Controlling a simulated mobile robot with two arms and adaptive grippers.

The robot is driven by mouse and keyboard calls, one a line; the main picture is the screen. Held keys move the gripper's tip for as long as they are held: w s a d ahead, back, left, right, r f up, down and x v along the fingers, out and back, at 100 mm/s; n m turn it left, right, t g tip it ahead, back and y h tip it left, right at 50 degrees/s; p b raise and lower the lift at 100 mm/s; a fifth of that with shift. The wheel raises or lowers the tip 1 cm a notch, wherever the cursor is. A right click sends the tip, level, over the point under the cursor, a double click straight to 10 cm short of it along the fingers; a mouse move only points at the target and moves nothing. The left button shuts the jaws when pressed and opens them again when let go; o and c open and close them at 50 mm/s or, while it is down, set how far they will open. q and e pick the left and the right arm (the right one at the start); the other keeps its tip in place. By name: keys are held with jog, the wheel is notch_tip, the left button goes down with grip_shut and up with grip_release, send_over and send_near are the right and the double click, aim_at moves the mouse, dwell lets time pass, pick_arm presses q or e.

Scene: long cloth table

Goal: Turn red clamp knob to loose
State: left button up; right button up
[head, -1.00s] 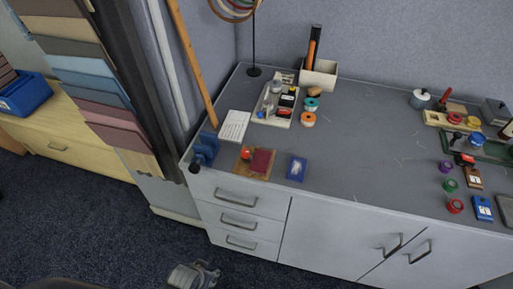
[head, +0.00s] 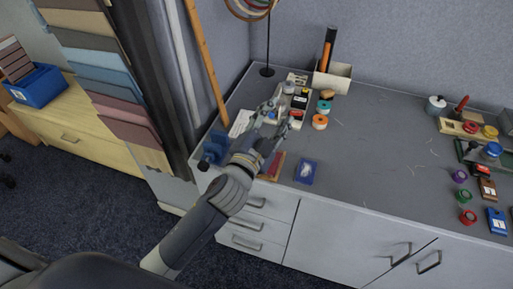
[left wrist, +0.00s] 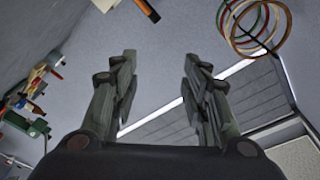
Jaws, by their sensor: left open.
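The wooden board with a dark red pad (head: 276,166) lies near the table's front left corner, mostly behind my left arm. The red knob on this board is hidden by my left wrist now; it showed in the earlier head view. My left gripper (head: 279,116) is open and empty, raised over the left part of the table in the head view, its fingers pointing toward the back. In the left wrist view its two fingers (left wrist: 159,62) stand apart with nothing between them. My right gripper is not in view.
A blue card (head: 306,172) lies right of the board. The table's middle is clear. Coloured hoops (left wrist: 262,24) show in the wrist view.

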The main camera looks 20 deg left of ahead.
pick_arm(q)
jog(key=w+d+r+m+h, duration=0.1)
jog(key=d+r+m+h, duration=0.6)
jog(key=d+r+m, duration=0.1)
jog(key=s+d+m+g+h, duration=0.2)
jog(key=d+m+g+h, duration=0.35)
jog(key=m, duration=0.35)
jog(key=s+d+m+g+h, duration=0.35)
jog(key=d+m+g, duration=0.3)
jog(key=m, duration=0.25)
jog(key=w+a+f+m+g+y, duration=0.1)
jog(key=a+f+m+g+y, duration=0.3)
jog(key=f, duration=0.3)
jog(key=w+a+f+m+g+y, duration=0.1)
jog(key=a+f+m+g+y, duration=0.1)
jog(key=f+m+y, duration=0.35)
jog(key=w+a+n+y, duration=0.15)
jog(key=a+y, duration=0.35)
jog(key=a, duration=0.5)
jog(key=w+a+y, duration=0.3)
jog(key=a+y, duration=0.2)
jog(key=a, duration=0.5)
jog(key=shift+h, duration=0.25)
jog(key=f+p, duration=0.2)
jog(key=f, duration=0.8)
jog(key=shift+d, duration=0.2)
jog(key=shift+f, duration=0.75)
grip_shut()
